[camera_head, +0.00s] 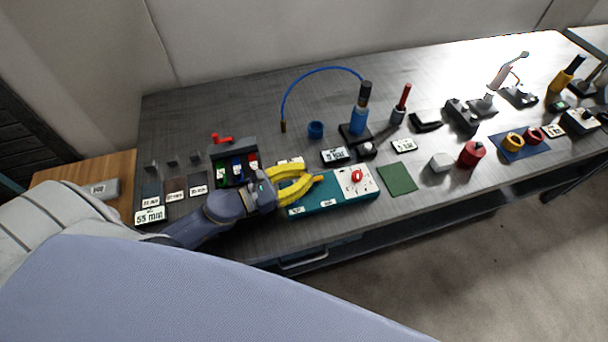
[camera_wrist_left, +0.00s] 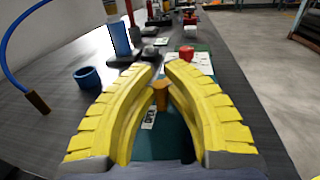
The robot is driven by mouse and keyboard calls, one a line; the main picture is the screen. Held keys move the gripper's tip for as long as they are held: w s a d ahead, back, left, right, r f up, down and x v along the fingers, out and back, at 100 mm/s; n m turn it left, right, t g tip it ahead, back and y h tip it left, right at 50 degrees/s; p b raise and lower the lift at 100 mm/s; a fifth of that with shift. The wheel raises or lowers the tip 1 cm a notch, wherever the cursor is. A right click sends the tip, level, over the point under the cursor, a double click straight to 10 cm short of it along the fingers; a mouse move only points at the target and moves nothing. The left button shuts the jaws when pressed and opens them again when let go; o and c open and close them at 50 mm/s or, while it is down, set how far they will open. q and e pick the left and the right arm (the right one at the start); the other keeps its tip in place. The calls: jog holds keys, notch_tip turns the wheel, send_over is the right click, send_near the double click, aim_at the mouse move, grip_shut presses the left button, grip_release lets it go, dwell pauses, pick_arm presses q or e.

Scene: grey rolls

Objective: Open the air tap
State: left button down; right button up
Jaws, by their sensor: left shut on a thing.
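A teal box (camera_head: 335,196) lies near the front edge of the table, with a white panel and a red knob (camera_head: 357,176) on its right part. Small labels sit on the box; one in the left wrist view reads OPEN. My left gripper (camera_head: 312,181) is over the box with its yellow fingers shut on an orange-brown tap handle (camera_wrist_left: 160,95), which stands between them in the left wrist view. The fingers hide part of the handle and the box's left side. The red knob is beyond the fingertips. My right gripper is not in view.

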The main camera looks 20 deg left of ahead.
aim_at(303, 175)
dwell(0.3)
pick_arm(q)
jog(key=c, duration=1.4)
grip_release()
jog(key=shift+r, duration=0.1)
jog(key=shift+r, duration=4.95)
jog(key=shift+a+f, duration=0.1)
